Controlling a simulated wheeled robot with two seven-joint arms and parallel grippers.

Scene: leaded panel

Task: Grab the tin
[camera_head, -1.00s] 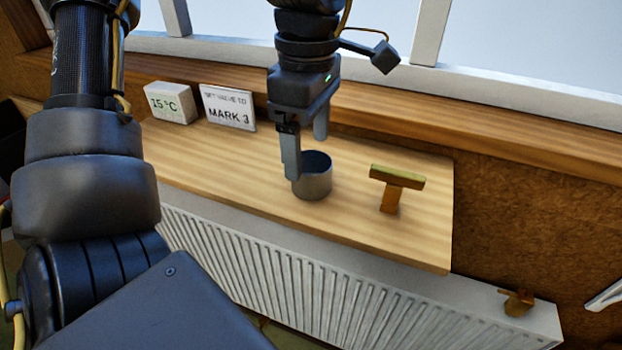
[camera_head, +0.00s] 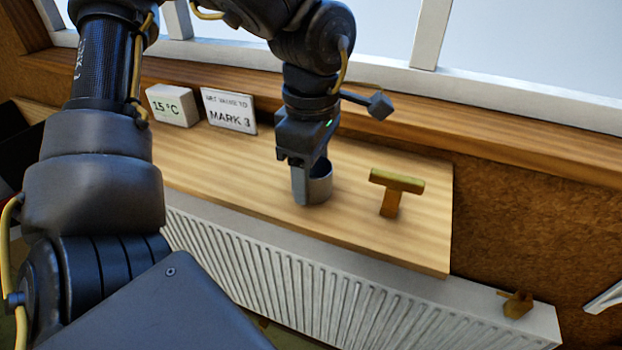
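The tin (camera_head: 321,183) is a small grey metal cup standing upright on the wooden shelf (camera_head: 420,235). My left gripper (camera_head: 311,180) points down over it. One finger is in front of the tin's left side and covers part of it. The other finger is hidden behind the gripper body or the tin, so I cannot tell whether the fingers have closed on the tin. My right gripper is not in view.
A T-shaped brass-coloured piece (camera_head: 396,188) stands right of the tin. A "15 °C" block (camera_head: 172,105) and a "MARK 3" sign (camera_head: 229,110) stand at the shelf's back left. A white radiator (camera_head: 340,290) with a brass-coloured valve (camera_head: 516,304) lies below.

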